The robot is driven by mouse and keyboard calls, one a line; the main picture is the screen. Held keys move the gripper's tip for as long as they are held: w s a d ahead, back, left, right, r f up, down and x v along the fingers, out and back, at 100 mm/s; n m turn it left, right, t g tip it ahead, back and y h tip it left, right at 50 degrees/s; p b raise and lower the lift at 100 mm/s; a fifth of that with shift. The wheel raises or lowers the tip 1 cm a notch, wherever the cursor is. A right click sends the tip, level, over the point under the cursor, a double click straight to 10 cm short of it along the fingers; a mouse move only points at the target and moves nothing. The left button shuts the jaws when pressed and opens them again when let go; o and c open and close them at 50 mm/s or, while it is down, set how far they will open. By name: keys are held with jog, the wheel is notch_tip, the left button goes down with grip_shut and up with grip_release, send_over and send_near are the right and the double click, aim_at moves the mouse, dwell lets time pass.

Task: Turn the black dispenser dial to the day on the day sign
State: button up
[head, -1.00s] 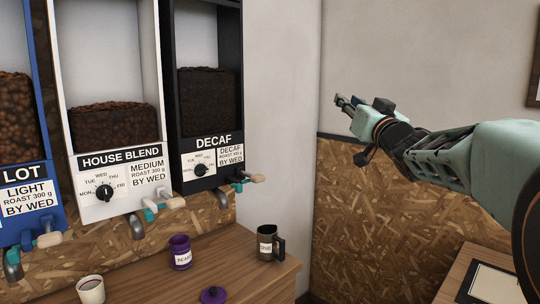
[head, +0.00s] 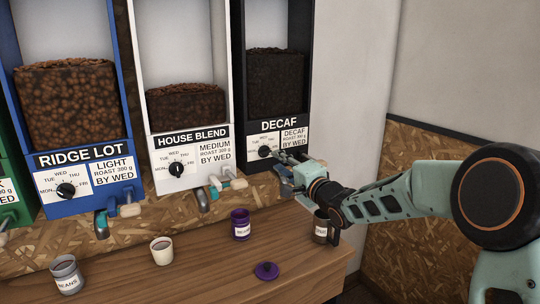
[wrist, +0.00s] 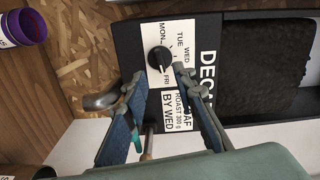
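The black dispenser (head: 251,130), labelled DECAF, hangs on the right of the row. Its black dial (head: 264,152) sits on a white day scale; the dial also shows in the wrist view (wrist: 159,59), upper middle. I cannot tell surely which day its pointer marks. A white card (head: 294,138) beside it reads "BY WED". No separate day sign can be made out. My gripper (head: 286,163) is just right of and below the dial. In the wrist view my gripper (wrist: 161,82) is open and empty, its fingers spread below the dial and apart from it.
The white House Blend dispenser (head: 191,155) and blue Ridge Lot dispenser (head: 85,185) hang to the left. Spout levers stick out below them. A dark mug (head: 321,229) stands under my gripper. A purple jar (head: 240,226), purple lid (head: 267,271) and white cup (head: 161,251) stand on the counter.

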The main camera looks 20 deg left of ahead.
aim_at(268, 154)
jog(key=shift+p+x, duration=0.35)
jog(key=shift+x, duration=2.6)
jog(key=shift+c, duration=0.4)
grip_shut()
